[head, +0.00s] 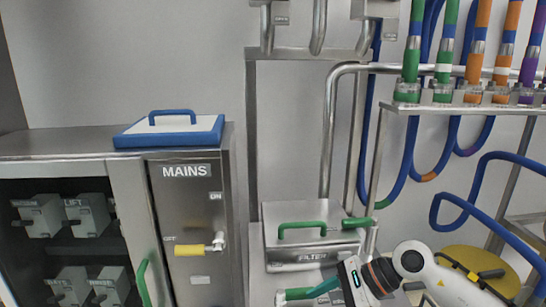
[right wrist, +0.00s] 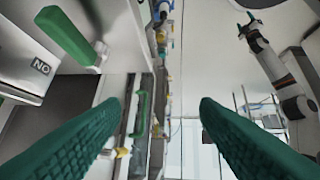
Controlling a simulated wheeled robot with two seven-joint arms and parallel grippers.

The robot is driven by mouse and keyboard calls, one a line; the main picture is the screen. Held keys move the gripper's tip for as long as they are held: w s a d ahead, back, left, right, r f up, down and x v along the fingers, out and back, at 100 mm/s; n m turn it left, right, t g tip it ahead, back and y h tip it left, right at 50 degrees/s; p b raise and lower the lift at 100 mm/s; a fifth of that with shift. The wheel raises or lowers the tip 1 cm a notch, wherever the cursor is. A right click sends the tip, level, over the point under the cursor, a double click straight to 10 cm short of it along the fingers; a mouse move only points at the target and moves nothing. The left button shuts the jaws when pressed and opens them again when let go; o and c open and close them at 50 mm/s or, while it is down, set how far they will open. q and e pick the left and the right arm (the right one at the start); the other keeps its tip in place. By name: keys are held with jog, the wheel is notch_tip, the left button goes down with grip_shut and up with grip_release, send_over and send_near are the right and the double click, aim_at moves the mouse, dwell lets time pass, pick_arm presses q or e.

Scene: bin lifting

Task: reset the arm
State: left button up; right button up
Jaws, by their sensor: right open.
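My right gripper (head: 300,293) comes in from the lower right in the head view, just below and in front of the filter box (head: 300,257). Its green fingers point left. In the right wrist view the gripper (right wrist: 160,105) is open, with two green ribbed fingers wide apart and nothing between them. A white arm with dark joints, which looks like my left one, shows at the upper right of that view. The left gripper does not show in the head view.
A steel MAINS cabinet (head: 185,220) with a yellow-handled switch (head: 195,249) stands left. A blue-rimmed lid (head: 170,132) lies on top. A yellow round object (head: 480,268) sits behind my right arm. Pipes and blue hoses (head: 455,205) fill the right side.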

jog(key=s+a+r+m+t+y, duration=0.2)
jog(key=a+r+m+y, duration=0.25)
jog(key=a+y, duration=0.2)
notch_tip(320, 180, up, 6)
jog(key=w+d+m+t+y, duration=0.1)
jog(key=d+m+t, duration=0.1)
jog(key=m+t, duration=1)
jog(key=s+d+f+m+h, duration=0.1)
jog(key=d+f+m+h, duration=0.7)
jog(key=m, duration=0.6)
jog(key=s+d+f+m+h, duration=0.1)
jog(key=d+f+m+h, duration=0.65)
jog(key=m, duration=0.65)
jog(key=s+f+m+g+h, duration=0.1)
jog(key=s+f+m+g, duration=0.45)
jog(key=s, duration=0.55)
jog(key=s+f+m+g+h, duration=0.1)
jog(key=s+f+m+g, duration=0.1)
jog(key=s+f+g, duration=0.6)
jog(key=s+f, duration=0.3)
jog(key=f, duration=2.3)
jog(key=s+d+f, duration=0.2)
jog(key=s+f, duration=1.5)
jog(key=shift+d, duration=0.2)
